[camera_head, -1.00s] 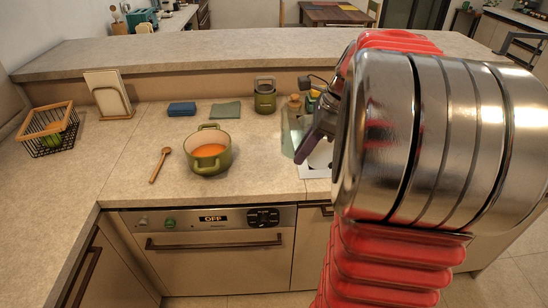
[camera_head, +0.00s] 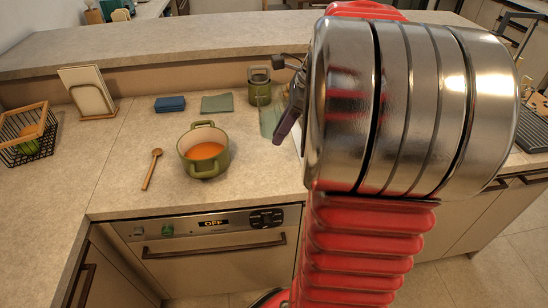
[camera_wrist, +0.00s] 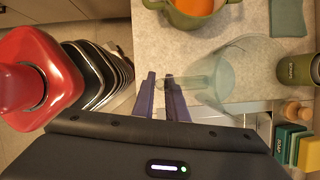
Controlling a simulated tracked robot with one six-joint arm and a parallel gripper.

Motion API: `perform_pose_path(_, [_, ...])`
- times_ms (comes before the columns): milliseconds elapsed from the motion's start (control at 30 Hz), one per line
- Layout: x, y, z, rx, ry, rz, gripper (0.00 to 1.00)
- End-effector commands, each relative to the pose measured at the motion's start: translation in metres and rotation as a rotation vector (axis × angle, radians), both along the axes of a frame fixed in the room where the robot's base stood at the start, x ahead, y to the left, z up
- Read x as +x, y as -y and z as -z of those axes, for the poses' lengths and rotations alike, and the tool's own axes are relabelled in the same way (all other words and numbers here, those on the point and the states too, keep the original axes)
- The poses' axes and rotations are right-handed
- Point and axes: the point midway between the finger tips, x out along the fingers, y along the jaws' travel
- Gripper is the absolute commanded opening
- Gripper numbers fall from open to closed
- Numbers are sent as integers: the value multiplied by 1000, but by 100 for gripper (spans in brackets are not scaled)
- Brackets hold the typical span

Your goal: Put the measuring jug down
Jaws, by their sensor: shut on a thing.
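The measuring jug (camera_wrist: 228,70) is clear, pale green-blue and see-through. In the wrist view its handle (camera_wrist: 190,84) reaches in between the two purple fingers of my gripper (camera_wrist: 160,82), which is shut on it. In the head view the jug (camera_head: 269,120) shows partly, at the left of my gripper (camera_head: 287,122), over the counter (camera_head: 245,155) and right of the green pot. The arm hides part of the gripper. I cannot tell whether the jug's base touches the counter.
A green pot of orange soup (camera_head: 203,150) and a wooden spoon (camera_head: 151,168) are left of the jug. A green canister (camera_head: 259,87) stands behind it. Sponges (camera_wrist: 290,142) and a wooden brush (camera_wrist: 297,110) are nearby. Counter is bare in front of the jug.

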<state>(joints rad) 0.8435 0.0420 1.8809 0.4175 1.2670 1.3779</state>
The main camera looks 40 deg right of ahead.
Motion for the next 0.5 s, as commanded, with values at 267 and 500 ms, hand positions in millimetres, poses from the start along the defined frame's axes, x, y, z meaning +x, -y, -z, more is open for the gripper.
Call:
perform_pose_path(267, [-2, 3, 16, 1, 0, 10, 0])
perform_pose_path(500, [-3, 3, 51, -1, 1, 11, 0])
